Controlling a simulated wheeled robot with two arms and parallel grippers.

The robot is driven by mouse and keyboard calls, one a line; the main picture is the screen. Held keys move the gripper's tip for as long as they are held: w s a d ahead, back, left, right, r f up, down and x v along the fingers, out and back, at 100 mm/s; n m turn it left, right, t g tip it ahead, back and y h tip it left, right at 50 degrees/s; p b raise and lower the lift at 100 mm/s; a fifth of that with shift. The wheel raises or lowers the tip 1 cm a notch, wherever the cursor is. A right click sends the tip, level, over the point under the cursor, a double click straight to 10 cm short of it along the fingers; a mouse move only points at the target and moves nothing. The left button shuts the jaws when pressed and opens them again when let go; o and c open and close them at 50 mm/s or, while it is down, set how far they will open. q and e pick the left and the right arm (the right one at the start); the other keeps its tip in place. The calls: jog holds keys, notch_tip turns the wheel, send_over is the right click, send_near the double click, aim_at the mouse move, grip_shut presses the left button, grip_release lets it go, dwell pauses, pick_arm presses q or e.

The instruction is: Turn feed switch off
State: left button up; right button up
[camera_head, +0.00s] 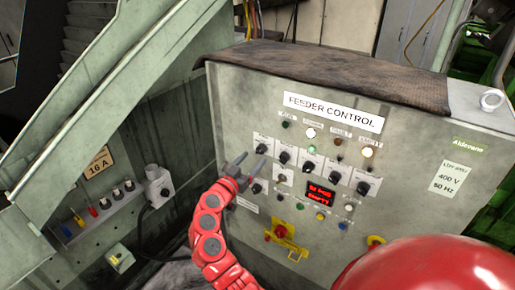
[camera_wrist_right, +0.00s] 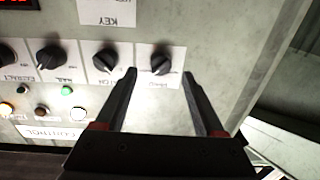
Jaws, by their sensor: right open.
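The grey feeder control panel (camera_head: 400,175) carries rows of black rotary switches. The far-left switch of the upper row (camera_head: 261,148) sits on a white label whose small print I cannot read for sure, so I cannot tell which switch is the feed one. My right gripper (camera_head: 250,162) is open and empty just in front of the panel at this switch. In the right wrist view, turned upside down, the same black knob (camera_wrist_right: 160,63) shows between the two fingertips (camera_wrist_right: 158,74), its pointer tilted. Contact cannot be told. My left gripper is not in view.
Other knobs (camera_wrist_right: 107,60) stand close beside it. A red-lit display (camera_head: 320,192), indicator lamps and a red button on a yellow plate (camera_head: 281,232) sit nearby. A dark cloth (camera_head: 330,75) covers the panel top. A sloping green-grey beam (camera_head: 120,80) stands left.

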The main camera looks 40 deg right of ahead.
aim_at(259, 152)
jog(key=shift+p+x, duration=0.5)
jog(key=shift+x, duration=1.65)
grip_shut()
